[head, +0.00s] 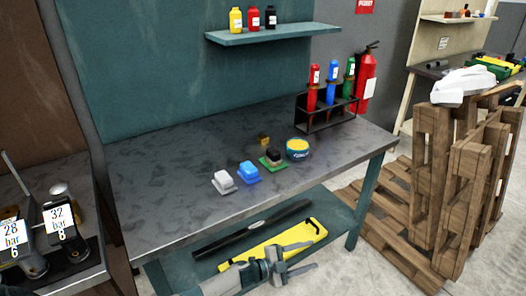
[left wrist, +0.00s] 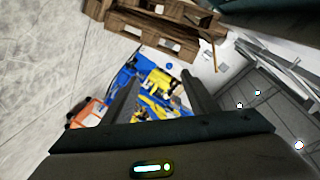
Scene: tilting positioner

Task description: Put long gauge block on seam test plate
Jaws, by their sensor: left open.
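I cannot make out a long gauge block or a seam test plate for certain in either view. My left gripper (head: 300,259) is open and empty, in front of the workbench's lower shelf in the head view. In the left wrist view, its two dark fingers (left wrist: 160,82) stand apart with nothing held between them. My right gripper is not in view.
The lower shelf holds a black bar (head: 250,232) and a yellow tool (head: 275,243). Wooden pallets (head: 465,175) stand at right. The bench's left part is clear.

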